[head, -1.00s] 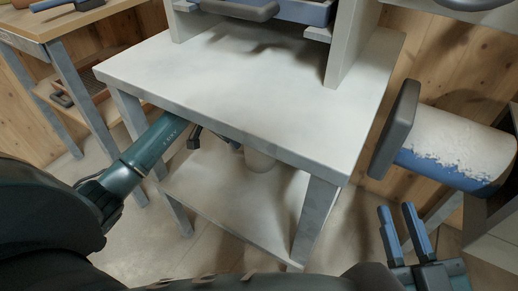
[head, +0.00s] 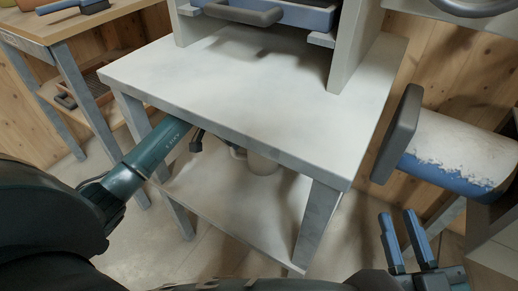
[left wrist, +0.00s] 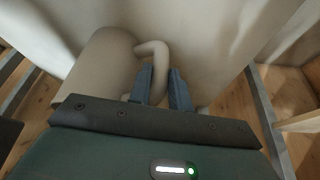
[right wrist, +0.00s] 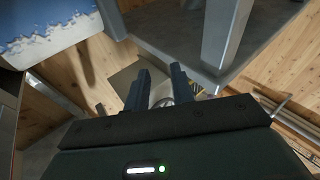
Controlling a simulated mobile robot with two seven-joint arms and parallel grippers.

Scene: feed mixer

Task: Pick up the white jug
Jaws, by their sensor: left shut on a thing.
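The off-white jug (head: 263,163) is under the white table, above or on the lower shelf, its top hidden by the tabletop. In the left wrist view the jug (left wrist: 95,68) is at the left, with its curved handle (left wrist: 152,48) to the right. My left gripper (left wrist: 160,85) is shut on that handle, one blue finger on each side. In the head view the left gripper is mostly hidden below the tabletop edge. I cannot tell whether the jug touches the shelf. My right gripper (head: 402,240) is open and empty, right of the table, fingers apart; it also shows in the right wrist view (right wrist: 160,85).
The white table (head: 255,85) has a lower shelf (head: 225,207) and grey legs (head: 318,225) close to the jug. A blue and white cylinder (head: 455,150) with a dark grey end piece stands right of the table. A wooden bench (head: 75,42) is at the left.

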